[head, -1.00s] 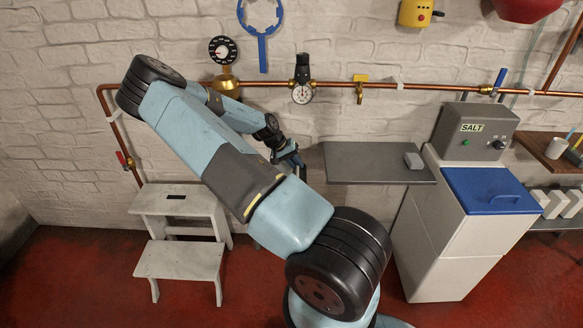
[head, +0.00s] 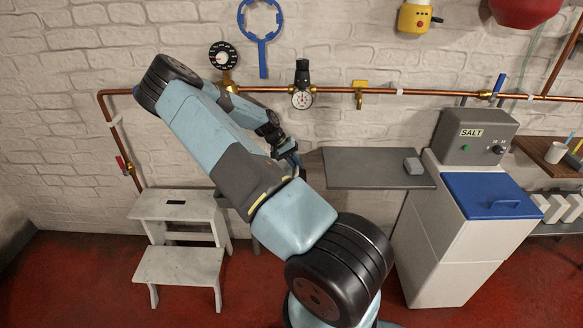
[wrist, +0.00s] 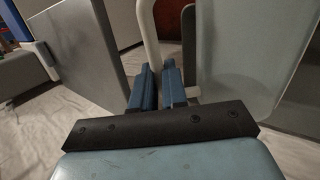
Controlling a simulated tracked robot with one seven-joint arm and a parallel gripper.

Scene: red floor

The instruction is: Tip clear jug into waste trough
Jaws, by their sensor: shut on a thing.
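In the head view my gripper (head: 291,160) is at the left end of the grey shelf, partly hidden by my own arm. In the wrist view my gripper (wrist: 158,80) has its blue fingers shut on a pale, bar-like handle (wrist: 150,35). A large translucent pale wall (wrist: 240,45) just beyond the fingers on the right looks like the clear jug; its mouth and contents cannot be made out. The jug does not show clearly in the head view. I cannot pick out the waste trough with certainty in either view.
A white step stool (head: 180,265) stands at left. A copper pipe (head: 430,92) runs along the wall.

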